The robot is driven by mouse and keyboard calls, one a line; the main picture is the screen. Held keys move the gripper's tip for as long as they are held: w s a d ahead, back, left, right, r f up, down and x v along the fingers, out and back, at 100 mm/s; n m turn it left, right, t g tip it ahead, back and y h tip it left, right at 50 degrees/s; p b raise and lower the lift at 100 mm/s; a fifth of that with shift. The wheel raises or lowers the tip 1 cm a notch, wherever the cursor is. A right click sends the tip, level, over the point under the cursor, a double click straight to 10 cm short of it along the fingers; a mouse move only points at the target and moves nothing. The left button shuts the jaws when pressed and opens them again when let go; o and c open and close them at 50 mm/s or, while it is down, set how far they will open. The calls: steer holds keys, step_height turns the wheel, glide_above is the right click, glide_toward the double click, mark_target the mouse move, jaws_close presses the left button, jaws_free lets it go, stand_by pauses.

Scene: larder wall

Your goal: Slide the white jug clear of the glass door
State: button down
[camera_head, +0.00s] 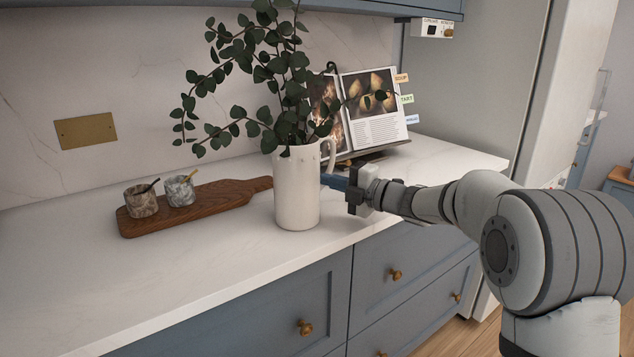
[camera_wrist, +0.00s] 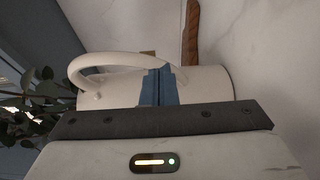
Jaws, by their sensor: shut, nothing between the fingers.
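The white jug (camera_head: 297,195) stands upright on the white counter, with leafy green branches (camera_head: 280,85) in it. Its handle is on the right side in the head view. In the wrist view the jug (camera_wrist: 215,84) lies just beyond my fingers, with its handle (camera_wrist: 88,64) at the left. My gripper (camera_head: 328,181) is shut and empty, its blue fingertips at the jug's right side, just below the handle. The fingers (camera_wrist: 159,86) look very close to the jug wall; I cannot tell whether they touch. I cannot make out the glass door in either view.
A wooden board (camera_head: 225,203) with two small stone pots (camera_head: 141,201) lies left of the jug. An open cookbook (camera_head: 372,110) on a stand is behind it to the right. The counter (camera_head: 190,262) is clear at front left. Drawers with brass knobs are below.

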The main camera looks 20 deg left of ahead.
steer(key=shift+w+d, duration=0.15)
steer(key=shift+w, duration=0.15)
steer(key=shift+s, duration=0.1)
